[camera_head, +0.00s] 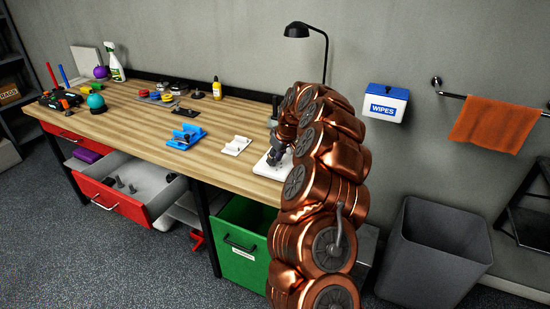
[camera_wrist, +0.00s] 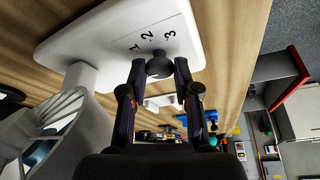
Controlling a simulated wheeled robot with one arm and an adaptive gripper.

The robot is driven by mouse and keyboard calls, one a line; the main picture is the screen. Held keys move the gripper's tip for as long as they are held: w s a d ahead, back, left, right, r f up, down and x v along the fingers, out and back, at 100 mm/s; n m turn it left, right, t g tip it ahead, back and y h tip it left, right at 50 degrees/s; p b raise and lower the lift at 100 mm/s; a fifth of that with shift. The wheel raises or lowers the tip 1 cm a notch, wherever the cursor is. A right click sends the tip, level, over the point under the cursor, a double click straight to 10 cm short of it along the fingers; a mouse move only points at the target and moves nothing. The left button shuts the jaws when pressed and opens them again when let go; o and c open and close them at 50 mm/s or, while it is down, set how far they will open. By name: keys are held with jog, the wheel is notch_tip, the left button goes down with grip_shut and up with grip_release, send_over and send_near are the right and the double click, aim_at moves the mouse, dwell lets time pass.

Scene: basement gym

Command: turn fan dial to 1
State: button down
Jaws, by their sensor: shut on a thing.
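The fan's white base (camera_wrist: 85,42) fills the upper left of the wrist view, marked 1, 2 and 3 in a row. The dark round fan dial (camera_wrist: 159,66) sits on the base beside these marks. My gripper (camera_wrist: 160,72) is shut on the dial, one finger on each side. I cannot tell which mark the dial points at. The fan's pale grille (camera_wrist: 42,128) shows at the lower left. In the head view my gripper (camera_head: 281,150) is over the white base (camera_head: 268,167) at the bench's right end, and my arm hides much of the fan.
The wooden bench (camera_head: 225,128) carries a blue holder (camera_head: 186,136), a white holder (camera_head: 236,146) and a black lamp (camera_head: 298,31). A red drawer (camera_head: 112,198) stands open below.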

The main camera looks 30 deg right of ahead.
jog(key=shift+f+b, duration=0.1)
jog(key=shift+b, duration=0.3)
jog(key=m+b, duration=0.1)
jog(key=b, duration=0.1)
jog(key=m+h+b, duration=0.1)
jog(key=m, duration=0.1)
jog(key=m+b, duration=0.1)
jog(key=b, duration=0.1)
jog(key=shift+a+f+m+h+b, duration=0.15)
jog(key=shift+f+m+h+b, duration=0.15)
jog(key=shift+h, duration=0.1)
jog(key=m+b, duration=0.2)
jog(key=m+h+b, duration=0.1)
jog(key=m+b, duration=0.1)
jog(key=shift+a+r+g, duration=0.1)
jog(key=shift+r+g, duration=0.2)
jog(key=shift+r, duration=0.05)
jog(key=shift+r+b, duration=0.1)
jog(key=shift+b, duration=0.25)
jog(key=c, duration=0.8)
grip_release()
jog(key=shift+c, duration=0.2)
jog(key=v, duration=1.2)
jog(key=shift+a, duration=0.35)
